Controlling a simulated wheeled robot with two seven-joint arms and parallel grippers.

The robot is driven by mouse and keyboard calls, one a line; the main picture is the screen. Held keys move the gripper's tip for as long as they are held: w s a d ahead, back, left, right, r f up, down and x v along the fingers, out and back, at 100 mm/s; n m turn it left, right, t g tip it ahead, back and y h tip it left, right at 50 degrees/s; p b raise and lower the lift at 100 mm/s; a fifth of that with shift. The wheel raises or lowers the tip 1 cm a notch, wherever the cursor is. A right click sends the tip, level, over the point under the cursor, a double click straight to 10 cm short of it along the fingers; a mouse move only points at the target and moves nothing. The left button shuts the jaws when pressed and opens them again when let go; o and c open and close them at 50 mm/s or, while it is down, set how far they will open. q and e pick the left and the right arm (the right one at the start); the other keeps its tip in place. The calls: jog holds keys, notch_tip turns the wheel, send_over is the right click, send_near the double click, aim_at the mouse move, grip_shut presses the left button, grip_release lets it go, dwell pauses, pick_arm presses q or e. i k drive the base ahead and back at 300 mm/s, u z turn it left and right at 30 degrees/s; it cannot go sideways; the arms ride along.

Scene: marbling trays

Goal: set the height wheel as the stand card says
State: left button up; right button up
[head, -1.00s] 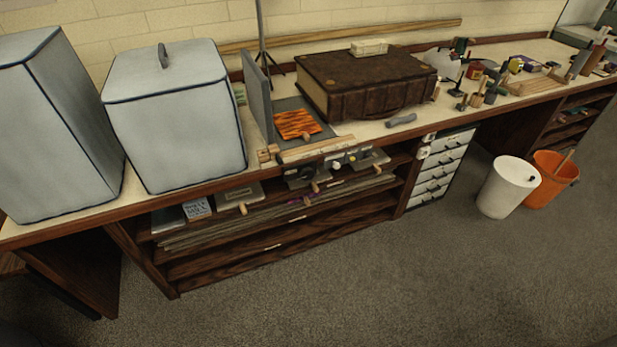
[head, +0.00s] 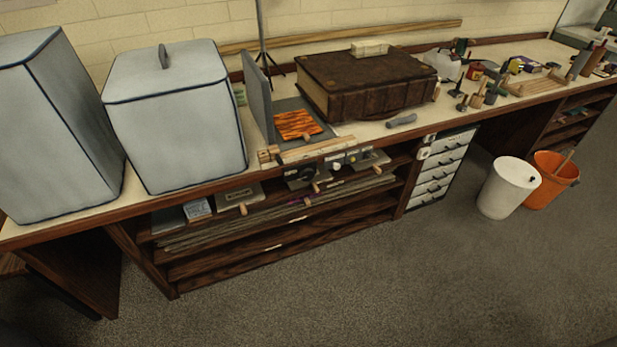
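A thin dark stand (head: 262,30) rises behind the upright grey panel. I cannot pick out a stand card for certain. A small printed card or booklet (head: 197,209) lies on the shelf, its text too small to read. Neither of my grippers is in view.
The long bench (head: 180,190) carries two grey covered boxes (head: 175,125), a large brown book-like case (head: 365,80) and several small tools at right. A white bin (head: 507,187) and an orange bucket (head: 548,183) stand on the floor. The front carpet is clear.

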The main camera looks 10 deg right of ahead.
aim_at(306, 175)
jog(key=z, duration=0.05)
jog(key=k, duration=0.5)
jog(key=u, duration=0.8)
jog(key=i, duration=1.3)
jog(key=z, duration=0.3)
